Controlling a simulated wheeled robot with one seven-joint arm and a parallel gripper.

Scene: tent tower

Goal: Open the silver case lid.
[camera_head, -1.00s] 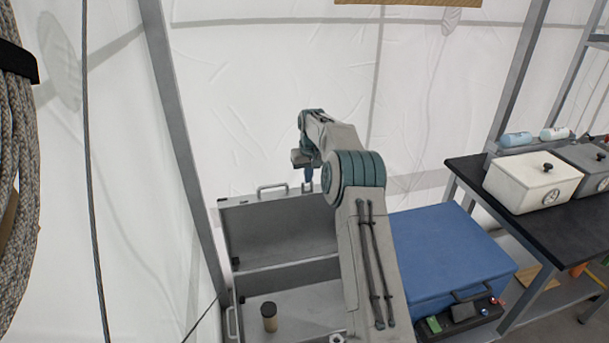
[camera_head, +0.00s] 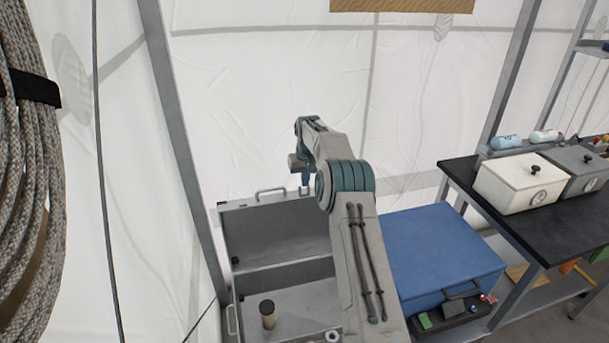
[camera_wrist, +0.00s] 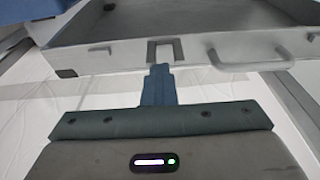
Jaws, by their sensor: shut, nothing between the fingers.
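The silver case lid (camera_head: 266,230) stands raised at the back of the silver case (camera_head: 309,297), so the case is open. A handle (camera_head: 270,193) sits on the lid's upper edge. In the wrist view the lid (camera_wrist: 129,37) spans the top, with its handle (camera_wrist: 250,62) to the right and a square latch loop (camera_wrist: 165,48) near the centre. My gripper (camera_head: 306,182) is at the lid's upper edge, right of the handle. In the wrist view my gripper (camera_wrist: 158,72) is shut and empty, its tips close to the latch loop; contact is unclear.
A dark-capped container (camera_head: 268,314) stands inside the case. My arm hides the case's right part. A blue box (camera_head: 440,255) stands to the right, beside a black-topped table (camera_head: 465,170) with a white box (camera_head: 520,183). Coiled rope (camera_head: 30,190) hangs at left; tent wall is behind.

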